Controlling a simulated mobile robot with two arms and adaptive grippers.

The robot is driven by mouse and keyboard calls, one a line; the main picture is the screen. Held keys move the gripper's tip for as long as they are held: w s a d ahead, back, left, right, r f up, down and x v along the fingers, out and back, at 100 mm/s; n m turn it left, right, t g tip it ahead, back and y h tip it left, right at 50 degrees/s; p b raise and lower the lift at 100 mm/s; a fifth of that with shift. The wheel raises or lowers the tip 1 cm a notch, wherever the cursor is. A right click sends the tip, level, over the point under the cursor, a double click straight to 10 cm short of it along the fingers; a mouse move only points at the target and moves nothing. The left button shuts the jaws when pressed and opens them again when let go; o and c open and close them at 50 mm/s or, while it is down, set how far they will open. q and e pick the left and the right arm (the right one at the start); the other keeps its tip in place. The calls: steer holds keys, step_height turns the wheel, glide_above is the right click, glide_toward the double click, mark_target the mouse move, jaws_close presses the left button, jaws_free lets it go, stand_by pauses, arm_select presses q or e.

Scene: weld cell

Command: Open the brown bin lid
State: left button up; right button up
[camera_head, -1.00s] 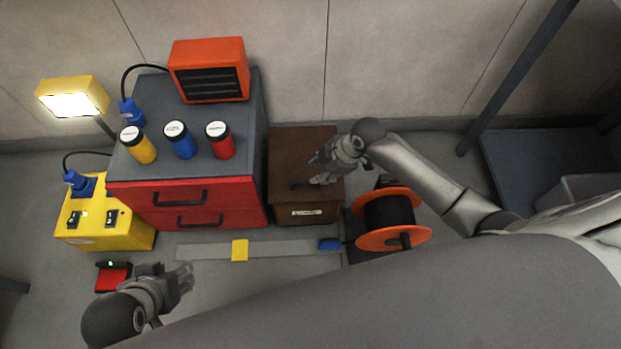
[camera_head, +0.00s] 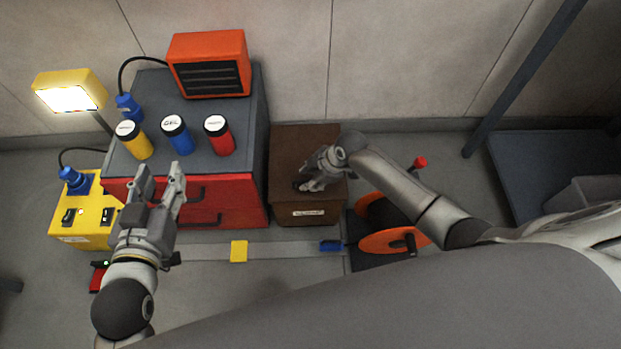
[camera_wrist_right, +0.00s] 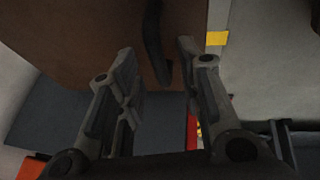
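The brown bin (camera_head: 299,145) stands right of the red drawer cabinet, with its lid down and a pale label on its front. A dark handle (camera_wrist_right: 154,45) shows on the brown lid in the right wrist view. My right gripper (camera_head: 308,188) is over the front part of the lid and hides most of the handle there. In the wrist view its two fingers (camera_wrist_right: 157,60) are apart, with the handle between them in the picture; I see no grip on it. My left gripper (camera_head: 160,172) is open and empty, in front of the drawers.
The grey-topped cabinet (camera_head: 195,120) carries yellow, blue and red canisters and an orange heater (camera_head: 210,64). An orange cable reel (camera_head: 385,241) stands right of the bin, under my right arm. A yellow switch box (camera_head: 85,225) is at left.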

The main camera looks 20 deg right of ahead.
steer(key=shift+f, duration=0.15)
steer(key=shift+c, duration=0.2)
jaws_close()
